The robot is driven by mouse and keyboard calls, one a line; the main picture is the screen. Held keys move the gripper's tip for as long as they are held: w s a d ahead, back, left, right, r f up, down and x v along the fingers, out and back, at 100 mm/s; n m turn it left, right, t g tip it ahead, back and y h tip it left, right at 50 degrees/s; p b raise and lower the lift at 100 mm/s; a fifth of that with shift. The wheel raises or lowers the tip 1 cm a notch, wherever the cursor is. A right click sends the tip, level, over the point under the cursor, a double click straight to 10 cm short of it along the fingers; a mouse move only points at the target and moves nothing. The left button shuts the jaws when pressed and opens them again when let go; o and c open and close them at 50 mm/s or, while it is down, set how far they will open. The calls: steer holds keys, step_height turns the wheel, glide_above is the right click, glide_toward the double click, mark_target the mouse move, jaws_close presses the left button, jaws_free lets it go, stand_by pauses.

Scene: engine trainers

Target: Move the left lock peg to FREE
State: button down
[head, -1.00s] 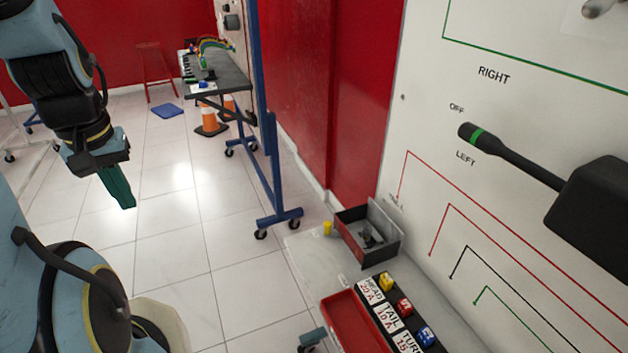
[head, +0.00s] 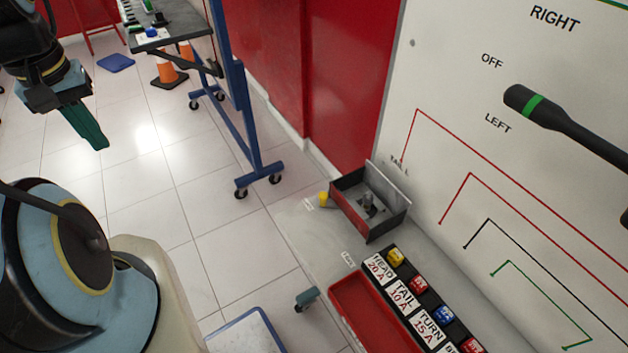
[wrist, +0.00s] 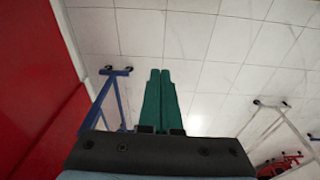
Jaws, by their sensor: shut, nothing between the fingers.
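My gripper (head: 97,140) hangs at the upper left of the head view, its green fingers together with nothing between them. In the wrist view its fingertips (wrist: 160,73) touch each other over bare floor. I cannot make out a lock peg or a FREE mark in any view. The nearest panel part is a black lever (head: 555,115) with a green band, on the white board at the right. It points at a spot between the OFF and LEFT labels. My gripper is far from it.
A bench below the board (head: 425,70) holds a grey and red box (head: 357,225), a red tray (head: 375,315) and a row of labelled fuses (head: 420,285). A blue wheeled stand (head: 240,120), a dark table (head: 175,38) and an orange cone (head: 168,68) stand farther back.

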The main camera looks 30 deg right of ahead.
steer(key=w+d+f+g+b, duration=0.1)
steer(key=d+f+b, duration=0.15)
steer(key=d, duration=0.45)
steer(key=w+d+f+g+b, duration=0.1)
steer(key=d+f, duration=0.2)
steer(key=d, duration=0.5)
steer(key=s+d+f+g+b, duration=0.1)
steer(key=s+d+f+g, duration=0.1)
steer(key=d, duration=0.7)
steer(key=s+d+f+n+g+b, duration=0.1)
steer(key=s+d+f, duration=0.3)
steer(key=d, duration=0.5)
steer(key=shift+s+d+f+n+g+b, duration=0.15)
steer(key=shift+s+d+n+g+b, duration=0.3)
steer(key=shift+s, duration=0.55)
steer(key=shift+a+f, duration=0.1)
steer(key=shift+a, duration=0.1)
steer(key=shift+m, duration=0.25)
steer(key=x, duration=0.3)
steer(key=s+p+x, duration=0.1)
steer(key=x, duration=0.3)
steer(key=s+r+p+x, duration=0.1)
steer(key=x, duration=0.2)
steer(key=shift+s+f, duration=0.3)
steer(key=shift+s+f+p, duration=0.15)
steer(key=shift+s+p, duration=0.2)
steer(key=shift+s, duration=0.3)
